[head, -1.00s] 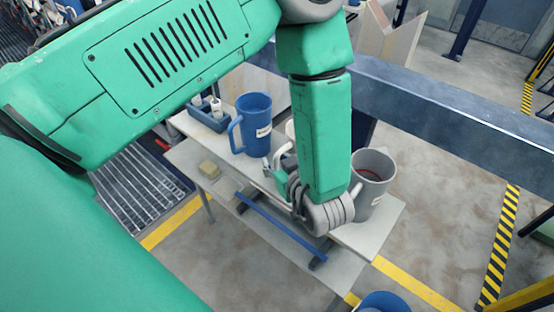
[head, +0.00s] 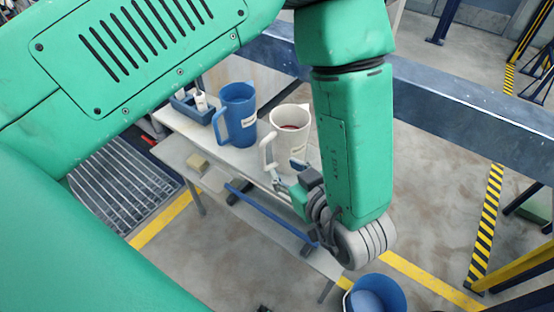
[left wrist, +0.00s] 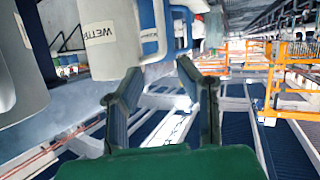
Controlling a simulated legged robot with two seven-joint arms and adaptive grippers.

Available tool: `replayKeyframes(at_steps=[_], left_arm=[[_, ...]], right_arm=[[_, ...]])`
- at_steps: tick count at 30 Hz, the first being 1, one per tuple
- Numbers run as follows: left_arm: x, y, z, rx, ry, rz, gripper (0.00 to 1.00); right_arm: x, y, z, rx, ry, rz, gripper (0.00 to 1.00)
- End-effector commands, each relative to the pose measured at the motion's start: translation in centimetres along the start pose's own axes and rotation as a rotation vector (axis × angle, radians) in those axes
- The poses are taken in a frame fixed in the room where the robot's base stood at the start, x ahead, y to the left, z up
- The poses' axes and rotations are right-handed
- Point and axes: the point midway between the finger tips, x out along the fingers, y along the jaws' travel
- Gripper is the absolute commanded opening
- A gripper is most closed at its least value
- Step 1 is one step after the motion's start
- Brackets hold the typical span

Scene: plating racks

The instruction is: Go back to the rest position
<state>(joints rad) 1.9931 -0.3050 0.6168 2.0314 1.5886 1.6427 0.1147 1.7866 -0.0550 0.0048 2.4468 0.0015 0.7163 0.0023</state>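My left arm comes in from the left and hangs down in front of the table. My left gripper (head: 280,178) is by the table's front edge, below the white jug (head: 290,128), which has dark red contents. In the left wrist view, my left gripper (left wrist: 160,88) has its two fingers apart with nothing between them. The white jug (left wrist: 112,30) stands just beyond them at upper left. My right gripper is not in view.
A blue jug (head: 237,108) stands left of the white one. A blue tray with bottles (head: 197,104) is farther left. A blue bucket (head: 380,296) is on the floor below my forearm. A grey jug (left wrist: 15,65) shows at the left edge of the wrist view.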

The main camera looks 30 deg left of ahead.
Motion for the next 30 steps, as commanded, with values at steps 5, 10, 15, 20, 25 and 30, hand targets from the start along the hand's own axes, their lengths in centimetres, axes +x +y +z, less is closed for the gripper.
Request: replayKeyframes(at_steps=[5, 10, 15, 20, 25, 30], left_arm=[[-0.9, 0.0, 0.0, 0.000, 0.000, 0.000, 0.30], [-0.8, 0.0, 0.1, 0.001, -0.003, 0.003, 0.30], [1.7, 0.4, 1.6, 0.052, -0.068, 0.092, 0.30], [6.1, -0.3, 5.9, 0.225, -0.253, 0.282, 0.30], [8.2, -5.1, 11.1, 0.505, -0.522, 0.460, 0.30], [7.6, -13.1, 14.6, 0.790, -0.804, 0.567, 0.30]], right_arm=[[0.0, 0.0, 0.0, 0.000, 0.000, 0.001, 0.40], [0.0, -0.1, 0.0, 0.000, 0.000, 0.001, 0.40], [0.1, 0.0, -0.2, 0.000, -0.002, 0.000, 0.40], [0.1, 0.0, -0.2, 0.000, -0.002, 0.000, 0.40], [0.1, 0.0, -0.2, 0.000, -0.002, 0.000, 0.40], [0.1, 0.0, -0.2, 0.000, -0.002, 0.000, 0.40]])
